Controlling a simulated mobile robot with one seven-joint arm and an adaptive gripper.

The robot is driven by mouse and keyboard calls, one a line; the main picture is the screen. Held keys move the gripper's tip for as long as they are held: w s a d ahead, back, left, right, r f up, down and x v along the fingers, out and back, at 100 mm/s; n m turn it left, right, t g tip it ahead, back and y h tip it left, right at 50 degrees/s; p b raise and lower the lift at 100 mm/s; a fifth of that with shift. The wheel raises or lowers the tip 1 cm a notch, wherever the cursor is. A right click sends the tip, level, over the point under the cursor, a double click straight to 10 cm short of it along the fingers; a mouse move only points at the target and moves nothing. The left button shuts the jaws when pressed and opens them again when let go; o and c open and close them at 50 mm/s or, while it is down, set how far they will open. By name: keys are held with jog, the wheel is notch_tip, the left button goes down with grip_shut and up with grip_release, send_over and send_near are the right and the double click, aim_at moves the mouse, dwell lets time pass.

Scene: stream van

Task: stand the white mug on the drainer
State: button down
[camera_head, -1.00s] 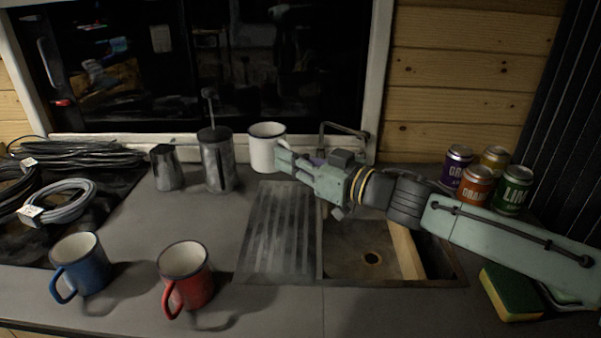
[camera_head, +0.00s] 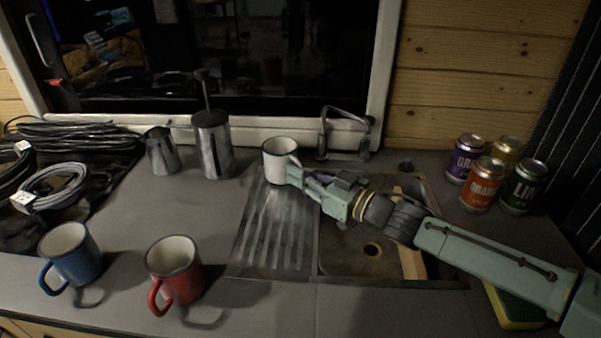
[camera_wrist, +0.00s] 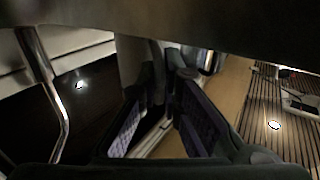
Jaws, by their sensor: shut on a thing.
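The white mug (camera_head: 277,160) with a dark rim is upright at the back of the drainer, its handle towards the right. My gripper (camera_head: 295,174) is shut on the mug at its handle side, reaching in from the right. The drainer (camera_head: 270,238) is the ribbed metal area left of the sink basin, and its ribs are bare in front of the mug. I cannot tell whether the mug's base touches the drainer or hangs just above it. The wrist view shows the dark fingers (camera_wrist: 160,122) close together, with the mug hard to make out.
The sink basin (camera_head: 372,249) and tap (camera_head: 343,130) are right of the drainer. A cafetière (camera_head: 213,146) and steel jug (camera_head: 161,151) stand to the left. A red mug (camera_head: 174,270) and blue mug (camera_head: 70,257) are at the front left. Several cans (camera_head: 482,184) stand at the right.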

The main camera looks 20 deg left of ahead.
jog(key=shift+f, duration=0.2)
jog(key=shift+f, duration=0.2)
jog(key=c, duration=1.8)
grip_release()
